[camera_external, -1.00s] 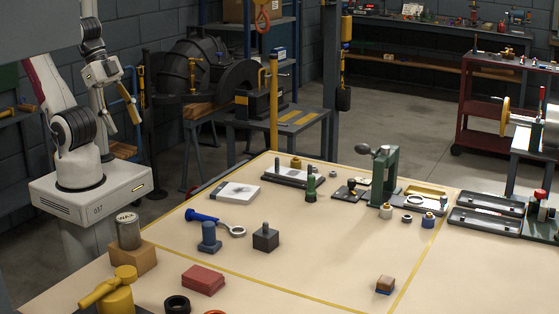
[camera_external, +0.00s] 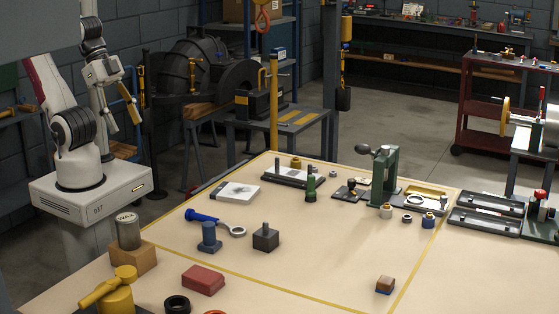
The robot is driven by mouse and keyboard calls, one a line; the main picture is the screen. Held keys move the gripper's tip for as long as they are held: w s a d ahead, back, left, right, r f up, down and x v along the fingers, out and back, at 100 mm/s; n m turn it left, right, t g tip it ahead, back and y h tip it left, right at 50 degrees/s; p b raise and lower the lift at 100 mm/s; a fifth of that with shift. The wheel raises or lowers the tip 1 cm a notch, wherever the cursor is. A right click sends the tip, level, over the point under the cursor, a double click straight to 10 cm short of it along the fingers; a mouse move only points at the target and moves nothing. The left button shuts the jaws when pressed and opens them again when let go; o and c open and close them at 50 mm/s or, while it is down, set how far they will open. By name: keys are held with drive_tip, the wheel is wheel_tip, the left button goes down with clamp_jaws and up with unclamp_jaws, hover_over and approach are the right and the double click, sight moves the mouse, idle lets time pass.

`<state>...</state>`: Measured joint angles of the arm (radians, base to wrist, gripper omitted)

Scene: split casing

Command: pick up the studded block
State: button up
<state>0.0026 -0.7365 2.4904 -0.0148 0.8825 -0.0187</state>
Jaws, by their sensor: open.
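The studded block (camera_external: 265,240) looks like a dark grey cube with a short round stud on top. It stands upright on the tan bench, near the middle of the view. My gripper (camera_external: 124,118) hangs at the upper left beside my arm, well away from the block and above the level of the bench. Its two fingers are apart and nothing shows between them.
A red block (camera_external: 203,280) is in front. A green press (camera_external: 384,180) stands behind right. The bench right of the block is clear.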

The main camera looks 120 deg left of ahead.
drive_tip(key=w+d+r+n+t+h, duration=0.1)
drive_tip(key=w+d+r+n+t, duration=0.2)
drive_tip(key=w, duration=0.6)
drive_tip(key=w+d+r+n+h, duration=0.1)
drive_tip(key=w+d+r+n, duration=0.1)
drive_tip(key=w+r+n, duration=0.45)
drive_tip(key=w+d+r+n+t+h, duration=0.1)
drive_tip(key=w+d+n+t, duration=0.15)
drive_tip(key=w, duration=0.75)
drive_tip(key=w+a+n+t+y, duration=0.2)
drive_tip(key=w+n+t+y, duration=0.15)
drive_tip(key=w+n, duration=1.3)
drive_tip(key=w+a+f+n+g+y, duration=0.2)
drive_tip(key=w+a+f+n+y, duration=0.25)
drive_tip(key=w+f, duration=0.25)
drive_tip(key=n+g+y, duration=0.9)
drive_tip(key=n+g, duration=0.2)
drive_tip(key=n, duration=0.9)
approach(261, 236)
drive_tip(key=a, duration=0.1)
drive_tip(key=w+a, duration=0.1)
drive_tip(key=a, duration=0.2)
drive_tip(key=shift+w+a+f, duration=0.25)
drive_tip(key=shift+w+f, duration=0.05)
drive_tip(key=shift+w, duration=0.1)
drive_tip(key=shift+s+f+g, duration=0.4)
drive_tip(key=shift+s+g, duration=0.1)
drive_tip(key=shift+x, duration=1.25)
